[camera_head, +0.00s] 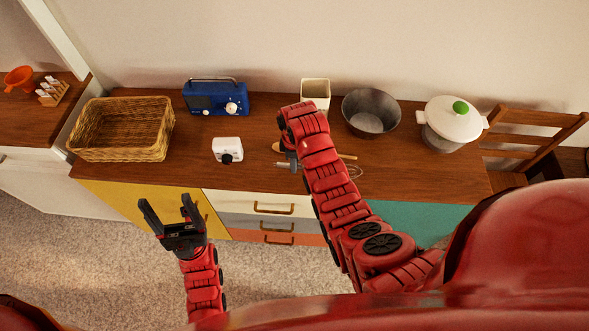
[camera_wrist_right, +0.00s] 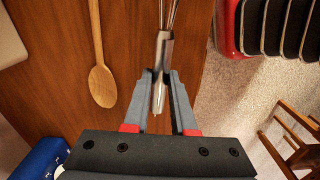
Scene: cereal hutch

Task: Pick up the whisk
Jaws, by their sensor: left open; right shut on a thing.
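The whisk lies across the front part of the wooden counter, its wire loops (camera_head: 353,171) showing to the right of my right forearm in the head view. In the right wrist view its metal handle (camera_wrist_right: 161,62) stands between the fingers of my right gripper (camera_wrist_right: 161,76), which is shut on it. The wire end runs out of the top of that view. I cannot tell whether the whisk is clear of the counter. My left gripper (camera_head: 166,201) is open and empty, in front of the yellow cabinet door.
A wooden spoon (camera_wrist_right: 102,84) lies beside the whisk. On the counter stand a wicker basket (camera_head: 122,129), blue radio (camera_head: 216,97), white timer (camera_head: 227,150), cream canister (camera_head: 315,92), dark metal bowl (camera_head: 371,112) and white lidded pot (camera_head: 451,121). A wooden chair (camera_head: 530,139) is at right.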

